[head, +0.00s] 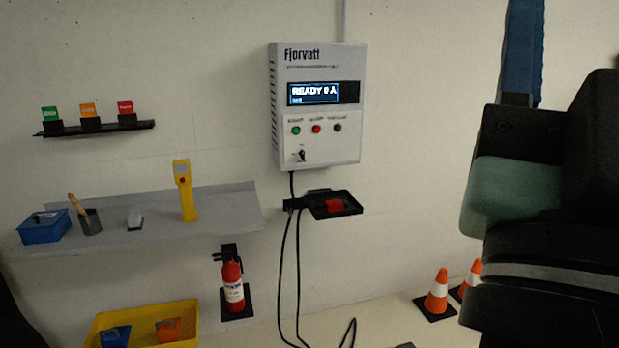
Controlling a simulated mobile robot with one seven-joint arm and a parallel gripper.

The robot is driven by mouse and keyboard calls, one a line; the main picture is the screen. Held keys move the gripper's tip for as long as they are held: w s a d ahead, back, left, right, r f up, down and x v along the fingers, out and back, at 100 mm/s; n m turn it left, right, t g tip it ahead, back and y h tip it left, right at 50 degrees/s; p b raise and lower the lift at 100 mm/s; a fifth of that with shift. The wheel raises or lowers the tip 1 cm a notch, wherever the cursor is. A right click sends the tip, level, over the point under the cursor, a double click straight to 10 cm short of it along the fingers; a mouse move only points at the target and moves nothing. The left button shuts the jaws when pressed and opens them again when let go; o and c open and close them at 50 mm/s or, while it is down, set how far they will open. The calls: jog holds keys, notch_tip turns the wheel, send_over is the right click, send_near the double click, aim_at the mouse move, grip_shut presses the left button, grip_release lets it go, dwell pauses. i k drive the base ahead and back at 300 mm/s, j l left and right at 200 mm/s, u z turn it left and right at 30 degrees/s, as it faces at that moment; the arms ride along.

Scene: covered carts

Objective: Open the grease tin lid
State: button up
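On the left end of the grey wall shelf (150,232) sits a blue box-shaped container (42,232) with a small dark piece on its top. It may be the grease tin, but it is too small to read a label or tell how its lid sits. Dark links of my arm fill the right edge, far from the shelf. My gripper's fingertips do not show.
A yellow handheld device (185,195) and a small grey object (134,220) share the shelf. A charger box (318,150) hangs on the wall, with cables below. A fire extinguisher (233,288), yellow bin (190,312) and traffic cones (437,293) stand lower.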

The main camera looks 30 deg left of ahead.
aim_at(48, 218)
jog(key=u, duration=0.6)
jog(key=i+j+u, duration=0.25)
jog(key=u, duration=0.25)
jog(key=i+j+u, duration=0.1)
jog(key=i+u, duration=0.85)
jog(key=i+l+u, duration=0.1)
jog(key=i, duration=1.3)
